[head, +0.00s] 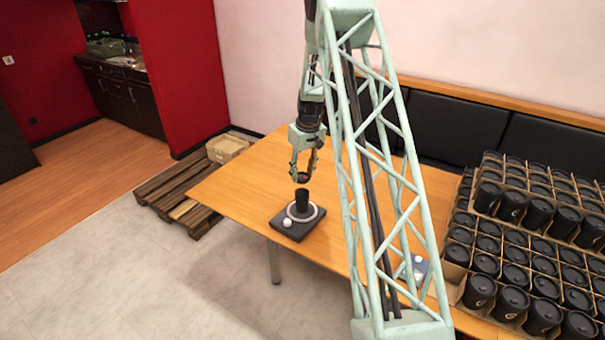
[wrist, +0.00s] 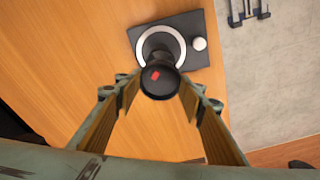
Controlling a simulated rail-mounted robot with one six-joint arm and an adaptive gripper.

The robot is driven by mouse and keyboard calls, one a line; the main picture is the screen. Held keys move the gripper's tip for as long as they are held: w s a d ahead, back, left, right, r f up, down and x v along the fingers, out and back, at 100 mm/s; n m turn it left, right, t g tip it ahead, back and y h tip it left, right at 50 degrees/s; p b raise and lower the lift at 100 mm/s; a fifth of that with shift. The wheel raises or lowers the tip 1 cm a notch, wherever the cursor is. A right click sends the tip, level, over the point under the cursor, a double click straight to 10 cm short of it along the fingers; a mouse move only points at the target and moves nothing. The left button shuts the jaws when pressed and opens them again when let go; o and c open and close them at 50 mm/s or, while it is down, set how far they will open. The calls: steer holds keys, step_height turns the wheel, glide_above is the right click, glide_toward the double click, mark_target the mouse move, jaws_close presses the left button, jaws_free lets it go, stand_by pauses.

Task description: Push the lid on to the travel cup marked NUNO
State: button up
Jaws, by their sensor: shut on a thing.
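My gripper (head: 303,175) is shut on a dark round lid (wrist: 163,88) with a small red mark on top; the lid sits between the fingertips in the wrist view. In the head view the gripper points down above a black travel cup (head: 302,197), with a small gap between them. The cup stands upright on a dark square base with a pale ring (head: 318,213). In the wrist view the lid hides most of the cup. I cannot read any name on the cup.
A white knob (head: 287,223) is on the front left corner of the base. The wooden table (head: 236,193) is clear around it. Crates of many dark cups (head: 512,297) fill the right side. A pallet (head: 178,187) lies on the floor beyond the table's left end.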

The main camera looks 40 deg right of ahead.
mark_target(303, 179)
steer(key=shift+f, duration=1.75)
steer(key=shift+f+b, duration=1.05)
steer(key=shift+f, duration=0.25)
steer(key=shift+s+r, duration=0.1)
steer(key=shift+r, duration=0.15)
steer(key=shift+f+b, duration=0.2)
steer(key=shift+b, duration=0.7)
stand_by(0.9)
stand_by(0.5)
steer(key=o, duration=0.9)
steer(key=shift+o, duration=0.2)
steer(key=o, duration=0.5)
steer(key=shift+c, duration=0.2)
